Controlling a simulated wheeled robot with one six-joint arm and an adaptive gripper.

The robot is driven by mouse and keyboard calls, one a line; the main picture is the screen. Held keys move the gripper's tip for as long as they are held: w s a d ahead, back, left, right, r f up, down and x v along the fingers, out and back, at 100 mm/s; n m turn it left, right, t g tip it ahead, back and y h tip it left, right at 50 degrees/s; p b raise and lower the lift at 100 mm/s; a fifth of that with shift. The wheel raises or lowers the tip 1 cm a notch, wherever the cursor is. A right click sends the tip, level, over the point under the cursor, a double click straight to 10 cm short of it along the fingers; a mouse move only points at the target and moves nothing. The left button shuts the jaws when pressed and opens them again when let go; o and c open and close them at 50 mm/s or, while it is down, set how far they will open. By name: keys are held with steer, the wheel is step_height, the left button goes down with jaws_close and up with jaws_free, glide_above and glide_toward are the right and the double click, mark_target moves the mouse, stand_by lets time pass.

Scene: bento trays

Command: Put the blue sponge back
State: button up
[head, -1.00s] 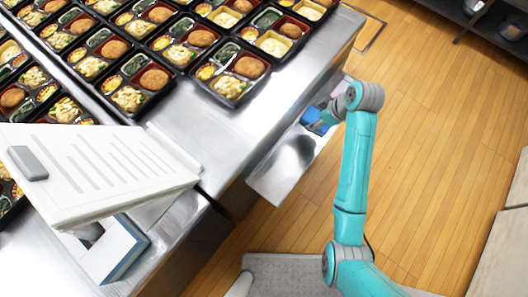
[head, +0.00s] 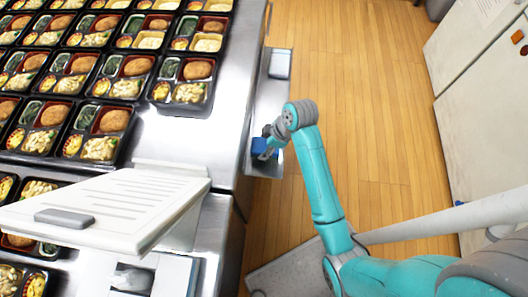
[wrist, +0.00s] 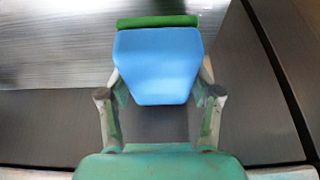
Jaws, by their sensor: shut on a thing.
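The blue sponge (wrist: 157,65) with a green layer at its far edge is between the fingers of my gripper (wrist: 160,92) in the wrist view. My gripper is shut on it. In the head view the blue sponge (head: 262,146) shows at the end of my teal arm, over a narrow metal ledge (head: 266,112) along the right side of the steel counter. My gripper (head: 268,152) is partly hidden there by my wrist. I cannot tell whether the sponge touches the ledge.
Several bento trays (head: 185,92) cover the steel counter (head: 215,140) at the left. A white clipboard-like panel (head: 120,205) stands at the front left. A pale grey item (head: 279,64) lies at the ledge's far end.

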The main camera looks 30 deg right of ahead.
steer(key=shift+f, duration=2.35)
steer(key=shift+f, duration=0.15)
steer(key=o, duration=1.1)
steer(key=v, duration=1.2)
steer(key=shift+d, duration=0.15)
